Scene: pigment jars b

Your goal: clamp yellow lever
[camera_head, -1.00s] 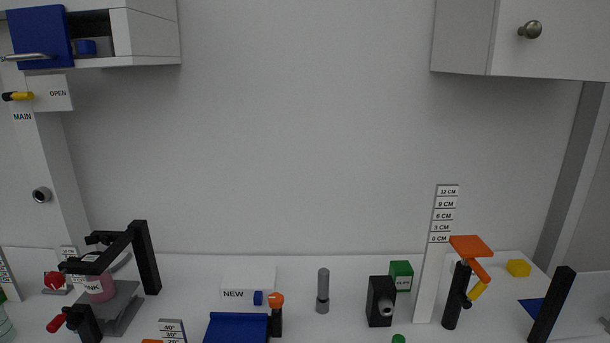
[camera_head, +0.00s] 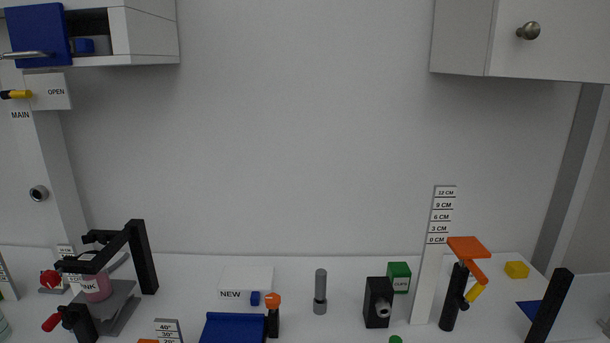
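A short yellow lever (camera_head: 474,293) sits on the black post (camera_head: 451,298) at the right of the bench. It slants up to the right, just below an orange arm and a flat orange plate (camera_head: 468,246) at the post's top. Another yellow handle (camera_head: 18,94), with a dark end, is on the left wall by the signs MAIN and OPEN. Neither of my grippers shows in the head view.
A tall white centimetre scale (camera_head: 433,260) stands just left of the post. A black block (camera_head: 378,303), a green box (camera_head: 399,277), a yellow block (camera_head: 516,270) and another black post (camera_head: 549,309) are nearby. A black frame (camera_head: 143,258) stands at left over a pink jar (camera_head: 96,287).

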